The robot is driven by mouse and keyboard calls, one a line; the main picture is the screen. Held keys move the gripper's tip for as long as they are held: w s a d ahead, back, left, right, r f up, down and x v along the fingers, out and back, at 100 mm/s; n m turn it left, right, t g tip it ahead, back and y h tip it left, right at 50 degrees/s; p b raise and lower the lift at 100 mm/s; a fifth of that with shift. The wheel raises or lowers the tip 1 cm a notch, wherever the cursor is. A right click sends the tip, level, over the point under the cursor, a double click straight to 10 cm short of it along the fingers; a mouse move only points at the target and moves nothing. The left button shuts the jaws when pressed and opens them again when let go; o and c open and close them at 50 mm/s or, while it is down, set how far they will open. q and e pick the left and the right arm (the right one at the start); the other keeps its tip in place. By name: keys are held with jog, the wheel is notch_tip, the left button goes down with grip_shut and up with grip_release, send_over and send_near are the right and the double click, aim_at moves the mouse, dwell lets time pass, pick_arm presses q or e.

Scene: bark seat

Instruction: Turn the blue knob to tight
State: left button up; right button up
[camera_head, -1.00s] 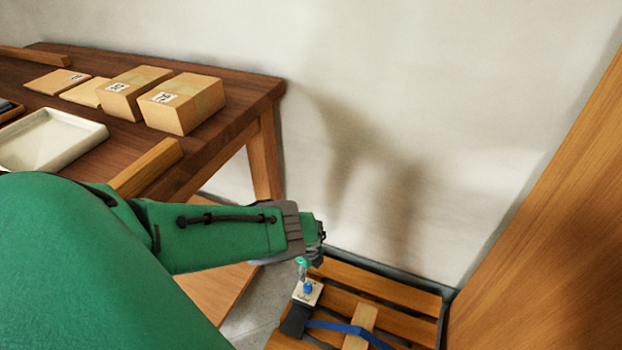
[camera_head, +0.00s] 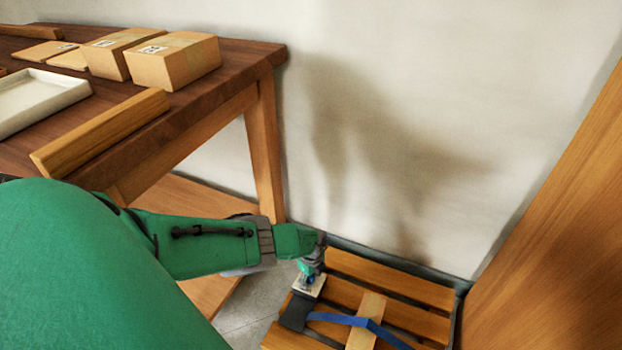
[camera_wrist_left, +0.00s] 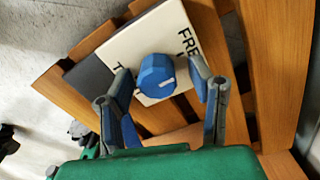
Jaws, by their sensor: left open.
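The blue knob (camera_wrist_left: 157,76) sits on a white plate (camera_wrist_left: 129,46) with black lettering, partly readable as "FRE" and a "T". A pale mark shows on the knob's face. My left gripper (camera_wrist_left: 165,85) is open in the left wrist view, with one finger on each side of the knob; a gap shows on the right side, and I cannot tell whether the left finger touches. In the head view my left gripper (camera_head: 312,262) is over the plate (camera_head: 309,286) and largely hides the knob. My right gripper is not in view.
The plate is on a slatted wooden seat (camera_head: 395,292) with a dark pad and a blue strap (camera_head: 345,320). A wooden table (camera_head: 232,62) with boxes (camera_head: 172,62) and a white tray (camera_head: 40,98) stands left. A wooden panel (camera_head: 550,220) rises at right, a wall behind.

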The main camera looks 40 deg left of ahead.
pick_arm(q)
jog(key=shift+a, duration=0.1)
grip_shut()
